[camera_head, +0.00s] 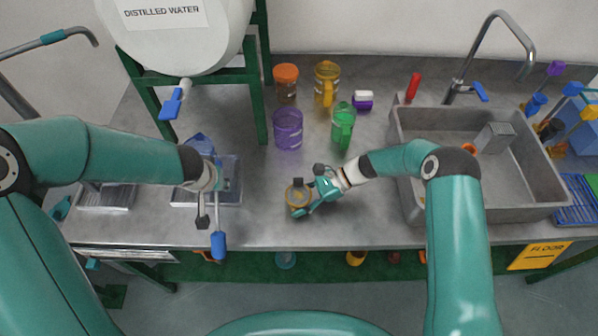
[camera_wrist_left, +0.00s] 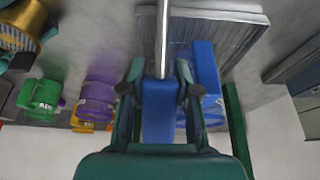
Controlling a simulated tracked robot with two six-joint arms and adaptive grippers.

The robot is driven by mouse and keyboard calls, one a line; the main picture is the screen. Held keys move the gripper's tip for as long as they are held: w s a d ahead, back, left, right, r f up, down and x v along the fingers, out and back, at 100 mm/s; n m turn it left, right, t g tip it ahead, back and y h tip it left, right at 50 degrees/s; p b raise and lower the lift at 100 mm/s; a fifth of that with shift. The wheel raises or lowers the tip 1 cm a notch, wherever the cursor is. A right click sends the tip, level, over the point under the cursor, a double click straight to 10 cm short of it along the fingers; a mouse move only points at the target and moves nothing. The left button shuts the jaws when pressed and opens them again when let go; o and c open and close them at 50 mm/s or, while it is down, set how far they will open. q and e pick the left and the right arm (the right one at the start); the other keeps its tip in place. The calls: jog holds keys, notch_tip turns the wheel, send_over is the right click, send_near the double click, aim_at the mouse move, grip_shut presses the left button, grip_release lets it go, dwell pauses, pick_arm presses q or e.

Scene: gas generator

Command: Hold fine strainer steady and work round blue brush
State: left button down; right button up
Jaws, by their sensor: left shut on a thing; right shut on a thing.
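My right gripper (camera_head: 318,190) is shut on the fine strainer (camera_head: 299,196), a round piece with a golden rim, above the front middle of the bench. Part of the strainer shows at the upper left of the left wrist view (camera_wrist_left: 22,32). My left gripper (camera_wrist_left: 160,92) is shut on the blue handle of the blue brush (camera_wrist_left: 159,112), whose thin metal rod runs away from the fingers. In the head view, a blue end of the brush (camera_head: 218,244) shows near the front edge. The left fingers are mostly hidden there. Brush and strainer are well apart.
A purple jug (camera_head: 288,130), green jug (camera_head: 342,128), yellow jug (camera_head: 326,82) and orange-lidded container (camera_head: 287,84) stand behind. The sink (camera_head: 400,190) is right. A metal tray (camera_head: 233,196) lies under my left gripper. The water tank (camera_head: 180,45) on its green stand is back left.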

dwell(0.5)
pick_arm(q)
jog(key=w+d+r+m+t, duration=0.2)
jog(key=d+r+m+t, duration=0.55)
jog(key=d+r, duration=1.55)
jog(key=shift+s+f+n+t, duration=0.1)
jog(key=shift+f+n+t, duration=0.55)
jog(key=shift+f, duration=0.6)
jog(key=shift+s+f+n+t, duration=0.1)
jog(key=shift+f+n+t, duration=0.3)
jog(key=shift+f+n, duration=0.65)
jog(key=shift+f+m, duration=0.2)
jog(key=shift+m, duration=0.05)
jog(key=shift+d+f, duration=0.15)
jog(key=shift+f, duration=0.8)
jog(key=shift+d+f, duration=0.2)
jog(key=shift+f, duration=0.75)
jog(key=shift+d+f, duration=0.15)
jog(key=shift+f, duration=0.8)
jog(key=shift+f, duration=0.7)
